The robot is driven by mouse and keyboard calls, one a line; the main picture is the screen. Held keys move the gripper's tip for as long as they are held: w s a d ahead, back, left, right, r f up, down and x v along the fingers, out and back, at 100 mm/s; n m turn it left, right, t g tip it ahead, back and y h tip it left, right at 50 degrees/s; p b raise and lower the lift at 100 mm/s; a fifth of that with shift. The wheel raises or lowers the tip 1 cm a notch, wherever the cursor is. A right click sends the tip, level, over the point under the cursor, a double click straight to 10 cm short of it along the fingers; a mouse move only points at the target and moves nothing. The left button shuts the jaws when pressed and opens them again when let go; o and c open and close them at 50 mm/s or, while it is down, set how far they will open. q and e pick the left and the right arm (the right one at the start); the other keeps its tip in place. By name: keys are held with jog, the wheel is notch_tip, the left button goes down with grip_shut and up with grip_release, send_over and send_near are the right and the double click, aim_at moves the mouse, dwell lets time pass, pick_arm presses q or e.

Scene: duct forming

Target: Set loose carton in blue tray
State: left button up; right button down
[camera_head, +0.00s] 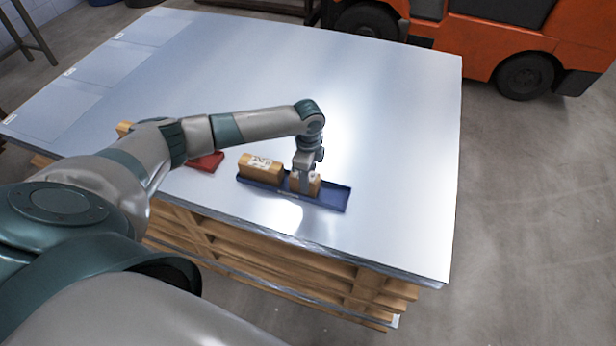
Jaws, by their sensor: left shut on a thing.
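The blue tray (335,196) lies on the metal sheet stack near its front edge. One brown carton (262,170) with a white label sits in the left part of the tray. A second brown carton (312,186) is at the middle of the tray, right of the first. My left gripper (304,186) points down over the tray and is shut on this second carton, partly hiding it. Whether that carton touches the tray floor I cannot tell. The right end of the tray is empty. My right gripper is not in view.
A red object (206,162) lies left of the tray, partly behind my left arm. The metal sheets (400,130) rest on wooden pallets (270,260). An orange forklift (500,45) stands behind. The sheet surface right of the tray is clear.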

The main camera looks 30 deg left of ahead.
pick_arm(q)
jog(key=o, duration=1.5)
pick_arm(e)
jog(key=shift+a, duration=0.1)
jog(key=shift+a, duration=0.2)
pick_arm(q)
notch_tip(320, 180, up, 18)
jog(key=b, duration=0.3)
jog(key=shift+f+b, duration=0.25)
jog(key=shift+b, duration=0.15)
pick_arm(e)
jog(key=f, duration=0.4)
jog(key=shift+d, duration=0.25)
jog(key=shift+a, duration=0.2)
